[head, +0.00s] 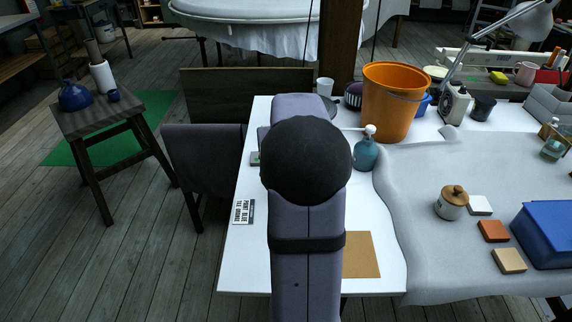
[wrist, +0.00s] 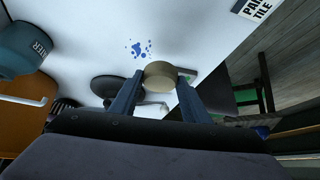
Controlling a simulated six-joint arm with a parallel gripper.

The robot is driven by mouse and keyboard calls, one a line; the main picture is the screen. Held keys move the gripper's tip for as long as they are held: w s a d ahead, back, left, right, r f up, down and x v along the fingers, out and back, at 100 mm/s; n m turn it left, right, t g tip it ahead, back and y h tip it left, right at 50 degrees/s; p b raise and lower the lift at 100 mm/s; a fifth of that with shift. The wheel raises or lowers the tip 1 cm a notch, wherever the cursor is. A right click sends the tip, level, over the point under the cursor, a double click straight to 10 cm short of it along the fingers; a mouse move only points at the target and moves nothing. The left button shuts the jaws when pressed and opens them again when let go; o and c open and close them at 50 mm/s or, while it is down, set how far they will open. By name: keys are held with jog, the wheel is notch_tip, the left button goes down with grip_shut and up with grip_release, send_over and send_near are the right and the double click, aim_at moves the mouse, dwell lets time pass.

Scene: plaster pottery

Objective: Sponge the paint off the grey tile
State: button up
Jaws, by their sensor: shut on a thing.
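In the wrist view, my gripper (wrist: 160,92) is shut on a tan, rounded sponge (wrist: 160,74) between its two dark fingers. Blue paint spots (wrist: 141,49) show on a pale surface just beyond the sponge, apart from it in the picture. I cannot make out the edges of a grey tile around the spots. Whether the sponge touches the surface, I cannot tell. In the head view, my own arm hides the gripper, the sponge and the spots.
A teal pump bottle (head: 366,152) and an orange bucket (head: 387,103) stand right of my arm. A dark round dish (wrist: 117,87) lies near the sponge. A printed card (head: 243,212) and brown board (head: 361,255) lie on the white table (head: 237,268). Its left front is mostly clear.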

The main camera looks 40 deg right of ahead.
jog(key=w+n+y, duration=0.1)
jog(key=w+n, duration=0.1)
jog(key=w+n+y+b, duration=0.1)
jog(key=w+n, duration=0.1)
jog(key=w, duration=0.1)
jog(key=w+d+n+t+y+b, duration=0.1)
jog(key=w+n, duration=0.1)
jog(key=w, duration=0.1)
jog(key=shift+w+f, duration=0.1)
jog(key=shift+f, duration=0.05)
jog(key=shift+w+r+n+y+b, duration=0.35)
jog(key=shift+w+n+y, duration=0.25)
jog(key=shift+w+n, duration=0.35)
jog(key=shift+f, duration=0.1)
jog(key=shift+f+b, duration=2.05)
jog(key=shift+f, duration=0.05)
jog(key=shift+s+f, duration=0.1)
jog(key=shift+f, duration=0.2)
jog(key=shift+a+b, duration=0.1)
jog(key=shift+b, duration=0.3)
jog(key=shift+s+a+b, duration=0.45)
jog(key=shift+s+b, duration=0.05)
jog(key=shift+b, duration=0.15)
jog(key=shift+d+r, duration=0.1)
jog(key=shift+d, duration=0.05)
jog(key=shift+s+d+p, duration=0.2)
jog(key=shift+d+p, duration=0.35)
jog(key=shift+d, duration=0.05)
